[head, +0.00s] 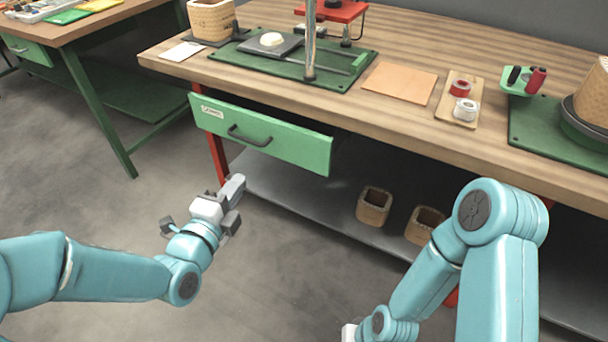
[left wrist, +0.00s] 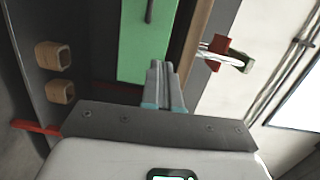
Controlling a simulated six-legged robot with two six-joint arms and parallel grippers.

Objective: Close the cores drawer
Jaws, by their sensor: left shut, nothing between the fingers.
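The cores drawer (head: 262,136) is a green front with a small white label and a dark bar handle (head: 249,137), under the wooden workbench top. It seems to stand a little out from the bench, but how far is hard to tell. My left gripper (head: 235,187) is shut and empty, below and in front of the drawer, not touching it. In the left wrist view its closed fingers (left wrist: 160,78) point toward the green drawer front (left wrist: 146,40), with the handle at the top. Of my right gripper only a pale bit (head: 348,332) shows at the bottom edge.
The workbench (head: 330,65) holds a green mat, a tan sheet and a small tray with tape rolls. Two wooden core boxes (head: 374,205) stand on the lower shelf (head: 300,205). A red leg (head: 217,145) is left of the shelf. Open floor lies to the left.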

